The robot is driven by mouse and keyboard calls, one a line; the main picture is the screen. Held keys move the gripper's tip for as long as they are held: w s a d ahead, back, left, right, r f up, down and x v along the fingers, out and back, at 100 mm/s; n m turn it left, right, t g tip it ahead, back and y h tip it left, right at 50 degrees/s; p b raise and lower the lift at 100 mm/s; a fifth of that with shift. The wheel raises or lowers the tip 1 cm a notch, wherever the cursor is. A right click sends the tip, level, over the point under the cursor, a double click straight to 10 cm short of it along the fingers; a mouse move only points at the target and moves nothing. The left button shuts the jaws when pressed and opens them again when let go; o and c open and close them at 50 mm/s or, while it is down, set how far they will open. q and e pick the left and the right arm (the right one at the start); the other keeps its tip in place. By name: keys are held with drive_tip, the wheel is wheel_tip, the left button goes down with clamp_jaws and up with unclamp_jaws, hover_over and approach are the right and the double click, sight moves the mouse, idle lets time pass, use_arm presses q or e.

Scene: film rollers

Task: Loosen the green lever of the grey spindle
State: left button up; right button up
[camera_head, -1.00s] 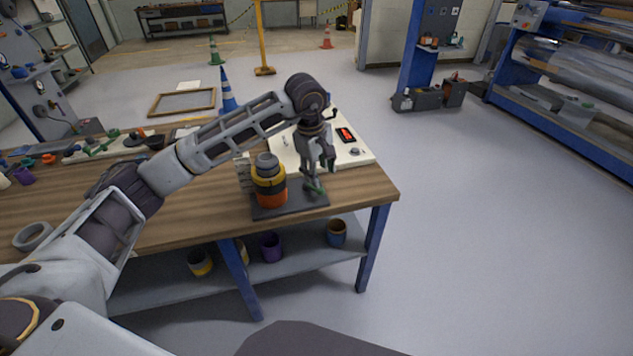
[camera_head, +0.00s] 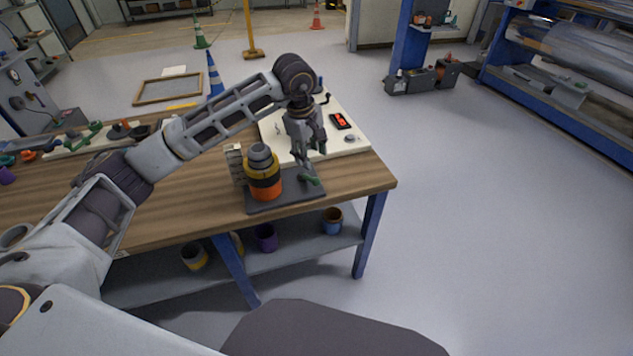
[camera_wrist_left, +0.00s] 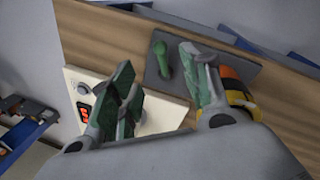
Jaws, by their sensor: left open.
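The grey spindle (camera_head: 259,154) stands upright on a dark plate (camera_head: 262,207) near the table's right end, with yellow, black and orange rings around it. The green lever (camera_head: 313,181) is at the plate's right side. In the left wrist view the lever (camera_wrist_left: 160,50) stands out from the plate and appears between my fingers, beyond their tips. My left gripper (camera_head: 307,155) is open and empty, just above and behind the lever. It also shows in the left wrist view (camera_wrist_left: 157,75), with the ringed spindle partly hidden behind the right finger. My right gripper is not in view.
A white panel (camera_head: 343,145) with a red display lies behind the plate. A beige block (camera_head: 235,163) stands beside the spindle. Several cups sit on the shelf below the table (camera_head: 185,215). The floor to the right is clear.

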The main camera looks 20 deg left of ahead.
sight(316, 179)
use_arm(q)
drive_tip(key=shift+w+d+f, duration=0.2)
drive_tip(key=shift+w+f, duration=0.15)
drive_tip(key=shift+f, duration=1.85)
drive_tip(key=shift+w+d+f, duration=0.15)
drive_tip(key=shift+w+f, duration=0.25)
drive_tip(key=shift+f, duration=1.8)
drive_tip(key=shift+w+d+f, duration=0.2)
drive_tip(key=shift+w+f, duration=0.15)
drive_tip(key=shift+f, duration=1.85)
drive_tip(key=shift+c, duration=0.3)
clamp_jaws()
